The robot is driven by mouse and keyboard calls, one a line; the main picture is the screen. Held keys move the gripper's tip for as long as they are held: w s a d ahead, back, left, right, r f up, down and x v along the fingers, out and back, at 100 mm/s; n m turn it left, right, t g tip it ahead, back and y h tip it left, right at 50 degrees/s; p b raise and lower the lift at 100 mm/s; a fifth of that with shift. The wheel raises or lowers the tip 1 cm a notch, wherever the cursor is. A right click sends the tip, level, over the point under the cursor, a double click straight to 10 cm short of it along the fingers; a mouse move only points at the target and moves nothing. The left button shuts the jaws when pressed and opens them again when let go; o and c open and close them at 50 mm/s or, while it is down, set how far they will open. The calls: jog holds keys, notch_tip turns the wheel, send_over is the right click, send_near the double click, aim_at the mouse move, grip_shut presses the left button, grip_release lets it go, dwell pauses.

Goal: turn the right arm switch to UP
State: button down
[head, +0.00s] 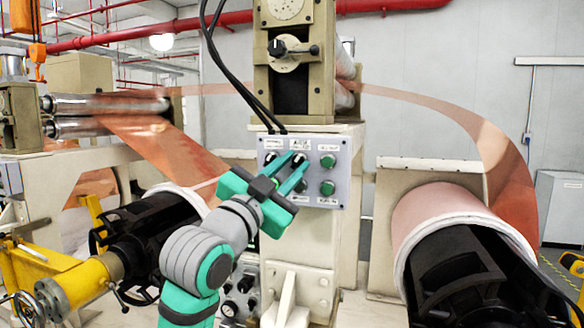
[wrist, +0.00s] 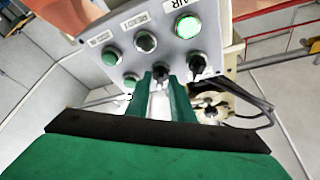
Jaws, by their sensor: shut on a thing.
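A grey control panel (head: 339,174) on the front of the machine carries two black rotary switches side by side under white labels. The right arm switch (head: 298,157) is the right one of the two in the head view; the other switch (head: 270,157) is to its left. My gripper (head: 298,167) reaches up to the panel from below and is shut on the right arm switch. In the wrist view the panel (wrist: 170,45) looks turned over, and the black knob (wrist: 160,71) is between my fingertips (wrist: 162,82). The fingers partly hide it, so its exact pointing direction is unclear.
Green buttons (head: 328,160) are close to the right of the held switch. A lit green lamp (wrist: 187,27) shows in the wrist view. Black cables (head: 240,75) hang above the panel. A copper foil roll (head: 435,208) stands at the right.

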jog(key=c, duration=1.9)
grip_release()
jog(key=v, duration=1)
jog(key=shift+s+a+f, duration=0.15)
jog(key=shift+s+a, duration=0.05)
jog(key=shift+s, duration=0.15)
